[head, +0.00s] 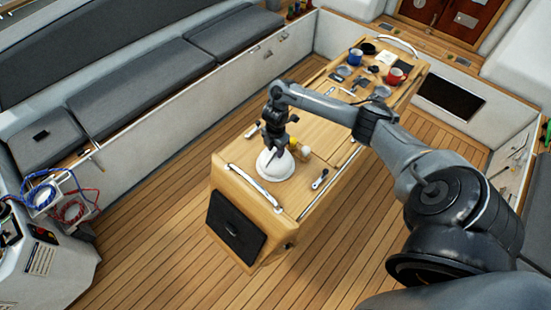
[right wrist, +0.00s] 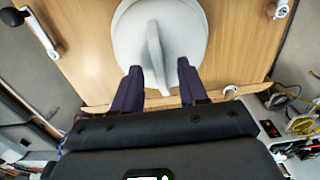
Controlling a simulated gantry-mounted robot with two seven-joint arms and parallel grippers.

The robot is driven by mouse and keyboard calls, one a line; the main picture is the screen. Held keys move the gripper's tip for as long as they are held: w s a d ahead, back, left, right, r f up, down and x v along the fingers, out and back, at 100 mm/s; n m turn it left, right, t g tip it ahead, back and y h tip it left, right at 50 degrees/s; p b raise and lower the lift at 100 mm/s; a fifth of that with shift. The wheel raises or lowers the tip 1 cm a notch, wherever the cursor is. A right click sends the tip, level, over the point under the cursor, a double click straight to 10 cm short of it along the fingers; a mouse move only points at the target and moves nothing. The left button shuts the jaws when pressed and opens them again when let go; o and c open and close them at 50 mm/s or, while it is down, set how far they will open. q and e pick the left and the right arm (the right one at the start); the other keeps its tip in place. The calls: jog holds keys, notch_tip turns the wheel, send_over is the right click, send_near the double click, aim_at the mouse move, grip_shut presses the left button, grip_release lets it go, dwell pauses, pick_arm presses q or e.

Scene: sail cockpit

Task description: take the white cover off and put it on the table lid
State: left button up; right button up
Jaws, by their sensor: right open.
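The white cover (head: 276,165) is a round, domed piece with a raised handle ridge. It sits on the near end of the wooden table lid (head: 237,163). It also shows in the right wrist view (right wrist: 188,30), where its ridge points toward my gripper. My right gripper (head: 275,150) is over the cover. In the right wrist view the two dark fingers (right wrist: 160,75) are apart, one on each side of the ridge's near end. I cannot tell whether they touch it. What lies under the cover is hidden. My left gripper is not in view.
Metal rails edge the table. Blue mug (head: 355,57) and red mug (head: 395,76) stand at the far end. Grey-cushioned benches line the left.

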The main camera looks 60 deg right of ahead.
jog(key=shift+f, duration=0.3)
grip_shut()
jog(key=shift+r, duration=0.1)
dwell(0.4)
